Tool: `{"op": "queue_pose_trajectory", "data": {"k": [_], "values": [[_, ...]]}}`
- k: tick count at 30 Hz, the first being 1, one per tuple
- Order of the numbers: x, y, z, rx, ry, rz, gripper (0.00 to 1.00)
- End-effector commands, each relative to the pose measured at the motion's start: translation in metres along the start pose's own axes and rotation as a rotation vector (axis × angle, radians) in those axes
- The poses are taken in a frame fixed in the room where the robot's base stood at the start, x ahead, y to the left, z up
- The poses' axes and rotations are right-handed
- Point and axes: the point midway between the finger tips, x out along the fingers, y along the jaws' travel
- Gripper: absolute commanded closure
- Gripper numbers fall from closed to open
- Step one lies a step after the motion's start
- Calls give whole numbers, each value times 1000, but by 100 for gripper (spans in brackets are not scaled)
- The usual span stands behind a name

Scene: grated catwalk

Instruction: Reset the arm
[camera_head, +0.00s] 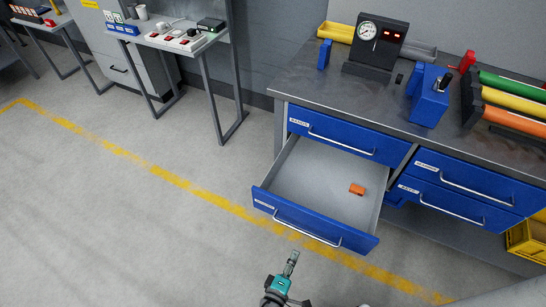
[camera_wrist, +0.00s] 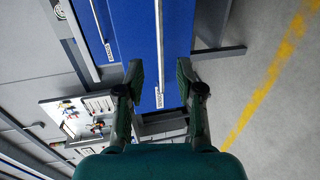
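My gripper (camera_head: 291,258) is at the bottom middle of the head view, in front of the pulled-out drawer and apart from its handle in the picture. In the wrist view my gripper (camera_wrist: 160,70) shows two dark fingers spread apart with nothing between them. The blue drawer front (camera_head: 312,226) has a long metal handle (camera_head: 308,228). A blue drawer front with a bar handle also shows beyond the fingers in the wrist view (camera_wrist: 176,40). The arm shows only partly at the bottom edge.
The open drawer (camera_head: 315,180) sticks out from the workbench (camera_head: 440,140) and holds a small orange block (camera_head: 357,189). A gauge device (camera_head: 376,43) and coloured tubes (camera_head: 512,95) are on the bench top. Bare floor (camera_head: 120,220) with a yellow line lies to the left.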

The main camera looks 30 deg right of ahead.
Motion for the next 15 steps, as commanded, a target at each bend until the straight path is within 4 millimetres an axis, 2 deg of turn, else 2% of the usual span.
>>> {"op": "queue_pose_trajectory", "data": {"k": [5, 8, 11, 15], "values": [[0, -1, 1, -1, 0, -3, 63], [4, -6, 10, -6, 7, -37, 63], [9, -20, 32, -9, 25, -126, 63], [8, -42, 72, 14, 77, -313, 63]]}}
